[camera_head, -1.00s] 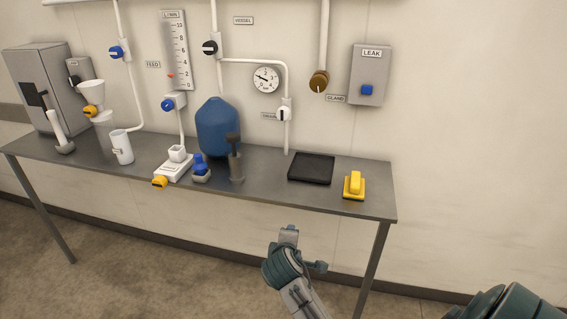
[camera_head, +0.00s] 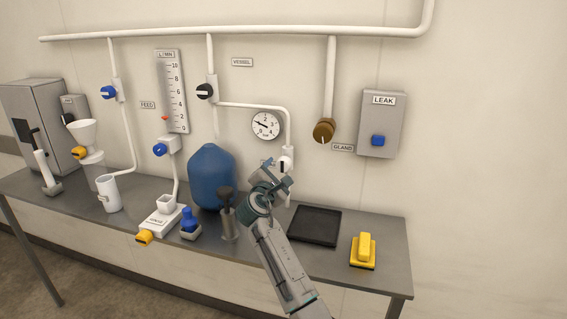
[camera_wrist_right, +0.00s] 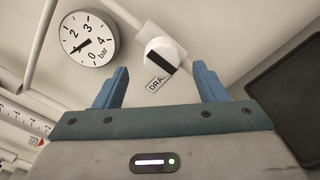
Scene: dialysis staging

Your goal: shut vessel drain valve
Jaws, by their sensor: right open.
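The drain valve (camera_head: 286,164) is a white knob with a black bar, on the white pipe below the pressure gauge. In the right wrist view the drain valve (camera_wrist_right: 163,52) shows large, its bar slanted down to the right, with a partly visible "DRA" label (camera_wrist_right: 156,83) beside it. The blue vessel (camera_head: 210,178) stands on the table left of the valve. My right gripper (camera_head: 270,172) is open and empty, just in front of and lower left of the valve in the head view. In the wrist view its blue fingers (camera_wrist_right: 161,70) are spread apart below the knob, not closed on it.
The pressure gauge (camera_head: 266,126) is on the wall just above left. A black tray (camera_head: 314,226) and a yellow block-shaped switch (camera_head: 363,250) are on the table to the right. A dark upright lever (camera_head: 228,215) stands left of my arm. The grey leak box (camera_head: 382,125) is on the wall at right.

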